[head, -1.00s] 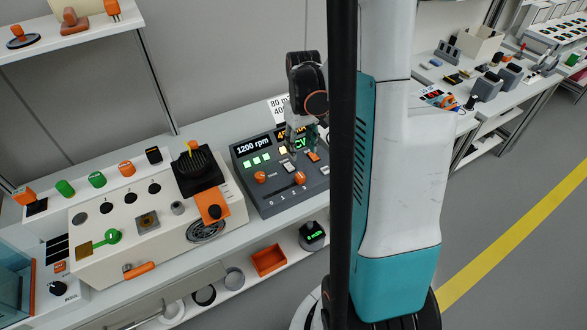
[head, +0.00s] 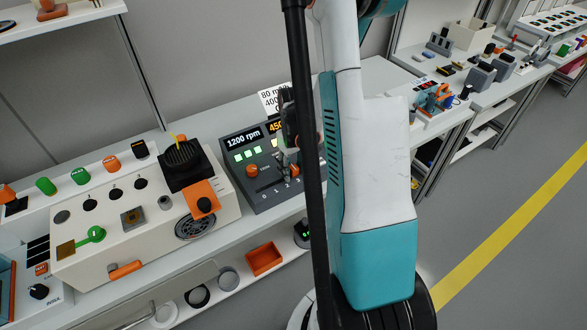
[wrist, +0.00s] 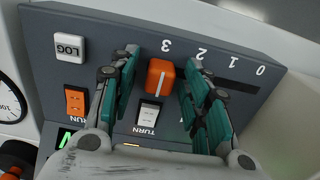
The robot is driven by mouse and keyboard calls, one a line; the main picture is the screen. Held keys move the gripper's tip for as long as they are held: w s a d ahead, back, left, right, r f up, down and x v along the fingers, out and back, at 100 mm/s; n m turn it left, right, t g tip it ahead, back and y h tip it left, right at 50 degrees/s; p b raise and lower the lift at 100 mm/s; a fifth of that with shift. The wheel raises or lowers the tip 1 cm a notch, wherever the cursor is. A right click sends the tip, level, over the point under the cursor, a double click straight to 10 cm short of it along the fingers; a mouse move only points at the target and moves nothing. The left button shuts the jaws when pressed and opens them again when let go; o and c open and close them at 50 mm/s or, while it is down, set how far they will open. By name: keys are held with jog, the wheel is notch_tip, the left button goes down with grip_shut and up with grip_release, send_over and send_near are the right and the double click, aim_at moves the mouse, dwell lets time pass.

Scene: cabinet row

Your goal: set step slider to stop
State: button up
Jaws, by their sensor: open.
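The step slider's orange knob (wrist: 160,78) shows in the wrist view beside the mark 3 on the dark panel (wrist: 225,45). Its slot (wrist: 236,82) runs right past 2 and 1 towards 0; the marks appear upside down. My gripper (wrist: 163,58) is open, with one finger on each side of the knob and a visible gap on both sides. In the head view my gripper (head: 284,166) is low over the panel, and the knob (head: 295,171) is partly hidden by it and by my column.
A cream control box (head: 140,235) stands left of the panel. An orange bin (head: 264,258) is on the shelf below.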

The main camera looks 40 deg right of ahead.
aim_at(259, 191)
grip_shut()
jog(key=w+a, duration=0.1)
jog(key=a, duration=0.3)
jog(key=w+a+b, duration=0.1)
jog(key=a, duration=0.3)
jog(key=w+a, duration=0.1)
jog(key=a, duration=0.3)
grip_release()
jog(key=shift+a, duration=0.1)
jog(key=shift+r, duration=0.1)
notch_tip(259, 191, up, 12)
dwell(0.4)
